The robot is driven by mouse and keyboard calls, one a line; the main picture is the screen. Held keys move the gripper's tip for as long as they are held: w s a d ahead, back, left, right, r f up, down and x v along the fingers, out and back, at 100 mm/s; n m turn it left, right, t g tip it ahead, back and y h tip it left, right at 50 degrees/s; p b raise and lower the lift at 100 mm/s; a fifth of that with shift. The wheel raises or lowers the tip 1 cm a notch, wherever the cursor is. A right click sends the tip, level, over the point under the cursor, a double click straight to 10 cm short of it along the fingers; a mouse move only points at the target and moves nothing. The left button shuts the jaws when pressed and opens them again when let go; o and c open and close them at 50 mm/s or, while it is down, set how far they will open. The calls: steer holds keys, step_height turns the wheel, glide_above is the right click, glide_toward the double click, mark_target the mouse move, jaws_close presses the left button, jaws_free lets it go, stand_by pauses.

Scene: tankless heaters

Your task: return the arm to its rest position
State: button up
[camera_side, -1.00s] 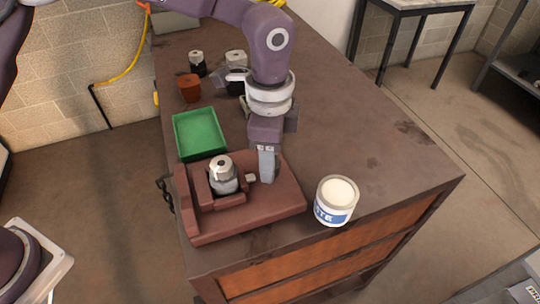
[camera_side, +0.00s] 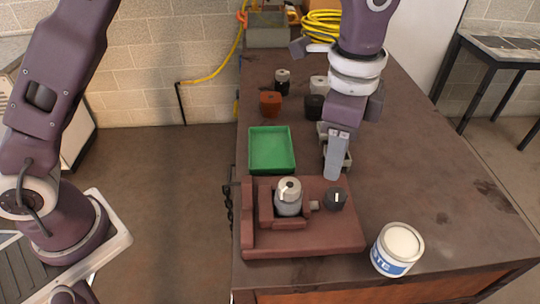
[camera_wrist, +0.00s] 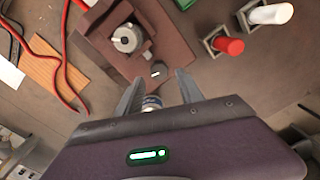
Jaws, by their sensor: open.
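My gripper (camera_side: 333,172) points down over the table, just behind the brown fixture (camera_side: 345,238) in the side view. In the wrist view its two fingers (camera_wrist: 158,92) are apart, with nothing visibly clamped between them. A silver fitting (camera_side: 288,197) stands in the fixture's cradle; it also shows in the wrist view (camera_wrist: 126,38). A small dark knob (camera_side: 335,199) is on the fixture's right part, apart from the fingertips. A grey holder behind the gripper is partly hidden.
A green tray (camera_side: 271,150) lies left of my gripper. A white paste tub (camera_side: 397,250) stands at the front right. The right side of the table is clear.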

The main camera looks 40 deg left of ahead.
steer(key=s+a+r+n+t, duration=0.1)
steer(key=s+a+r+n, duration=0.3)
steer(key=a, duration=0.3)
steer(key=s+a+r+n+t, duration=0.2)
steer(key=s+a+r, duration=0.2)
steer(key=a+r, duration=0.3)
steer(key=s+a+f+n+t, duration=0.1)
steer(key=s+a+f+n, duration=0.1)
steer(key=s+a+n, duration=0.2)
steer(key=s+a+f+n+t, duration=0.1)
steer(key=s+a+n, duration=0.3)
steer(key=s, duration=0.6)
steer(key=shift+a+f, duration=0.45)
steer(key=shift+f, duration=0.05)
